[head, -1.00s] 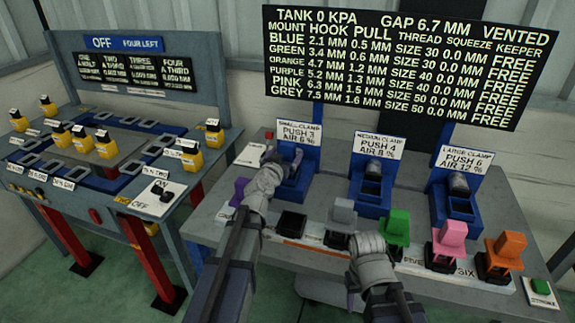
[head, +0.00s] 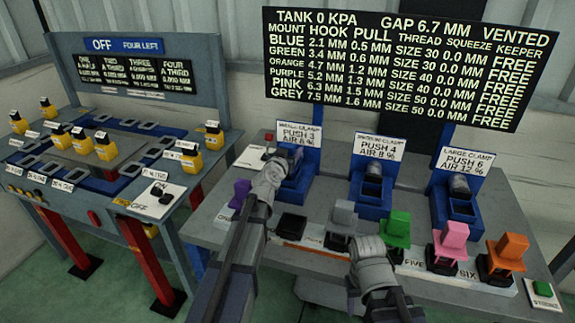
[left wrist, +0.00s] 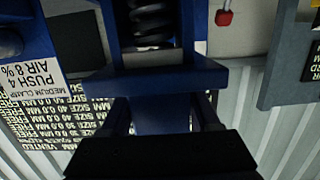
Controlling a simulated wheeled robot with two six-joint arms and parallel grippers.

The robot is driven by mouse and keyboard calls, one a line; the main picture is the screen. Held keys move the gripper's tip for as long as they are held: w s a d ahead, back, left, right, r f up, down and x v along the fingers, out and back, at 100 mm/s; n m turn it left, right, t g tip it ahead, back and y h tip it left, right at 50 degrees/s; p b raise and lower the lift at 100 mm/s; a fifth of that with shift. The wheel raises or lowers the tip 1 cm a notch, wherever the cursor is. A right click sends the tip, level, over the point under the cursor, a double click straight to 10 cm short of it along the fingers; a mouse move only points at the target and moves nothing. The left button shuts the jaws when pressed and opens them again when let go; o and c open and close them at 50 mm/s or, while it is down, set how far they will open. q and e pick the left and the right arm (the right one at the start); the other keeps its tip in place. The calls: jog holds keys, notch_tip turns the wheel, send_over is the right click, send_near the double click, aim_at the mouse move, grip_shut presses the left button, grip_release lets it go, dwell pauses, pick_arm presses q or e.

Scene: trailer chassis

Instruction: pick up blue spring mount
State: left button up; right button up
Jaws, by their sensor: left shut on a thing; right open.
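My left gripper (head: 280,163) is at the small clamp at the back left of the near bench, and its fingertips are hard to make out there. In the left wrist view, its dark fingers (left wrist: 163,112) are shut on a blue part that I take to be the blue spring mount (left wrist: 160,122). A dark coil (left wrist: 150,20) shows beyond it between blue walls. In the head view I cannot tell the mount from the blue small clamp (head: 297,185). My right gripper (head: 370,248) is open, low in front of the grey mount (head: 344,213) and green mount (head: 396,228).
The medium clamp (head: 370,192) and large clamp (head: 455,205) stand further right. A second bench with yellow parts is at left.

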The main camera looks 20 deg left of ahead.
pick_arm(q)
grip_shut()
dwell(0.4)
jog(key=shift+r, duration=0.15)
notch_tip(320, 180, up, 10)
jog(key=p, duration=1)
